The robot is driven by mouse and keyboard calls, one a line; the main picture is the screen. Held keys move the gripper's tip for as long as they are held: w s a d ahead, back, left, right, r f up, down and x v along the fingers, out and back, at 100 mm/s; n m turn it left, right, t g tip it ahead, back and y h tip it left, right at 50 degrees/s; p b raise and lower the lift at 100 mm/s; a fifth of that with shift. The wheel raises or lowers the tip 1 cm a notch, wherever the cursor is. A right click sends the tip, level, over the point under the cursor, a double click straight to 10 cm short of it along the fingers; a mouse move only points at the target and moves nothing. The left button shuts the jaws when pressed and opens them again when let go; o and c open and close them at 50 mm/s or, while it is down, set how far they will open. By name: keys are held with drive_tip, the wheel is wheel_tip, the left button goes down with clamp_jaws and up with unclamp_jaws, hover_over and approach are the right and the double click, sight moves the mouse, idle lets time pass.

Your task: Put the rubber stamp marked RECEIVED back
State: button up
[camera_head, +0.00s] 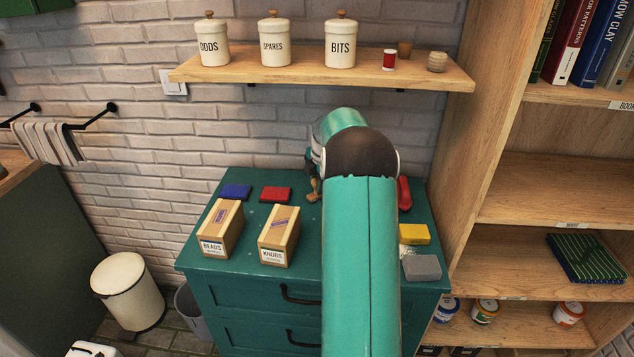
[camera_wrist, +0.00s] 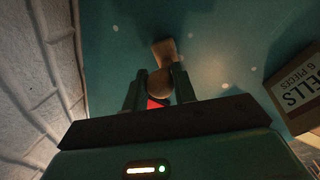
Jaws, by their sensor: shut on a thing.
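A rubber stamp (camera_head: 313,197) with a wooden base and handle is at the back middle of the teal chest's top (camera_head: 340,180), just right of the red ink pad (camera_head: 276,194). My gripper (camera_head: 314,174) is above it, partly hidden by my arm. In the wrist view, my gripper (camera_wrist: 158,88) is shut on the stamp's round handle, and the wooden base (camera_wrist: 165,52) shows beyond the fingers. Some red shows between the fingers. No marking on the stamp is readable. I cannot tell whether its base touches the chest top.
A blue ink pad (camera_head: 236,191) lies left of the red one. Boxes labelled BEADS (camera_head: 221,228) and KNOBS (camera_head: 279,236) stand in front. A BELLS box (camera_wrist: 297,88) shows in the wrist view. A yellow block (camera_head: 415,234) and grey block (camera_head: 423,268) lie right of my arm.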

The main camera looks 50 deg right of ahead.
drive_tip(key=shift+f, duration=0.1)
drive_tip(key=o, duration=0.8)
drive_tip(key=v, duration=0.8)
drive_tip(key=shift+w, duration=0.2)
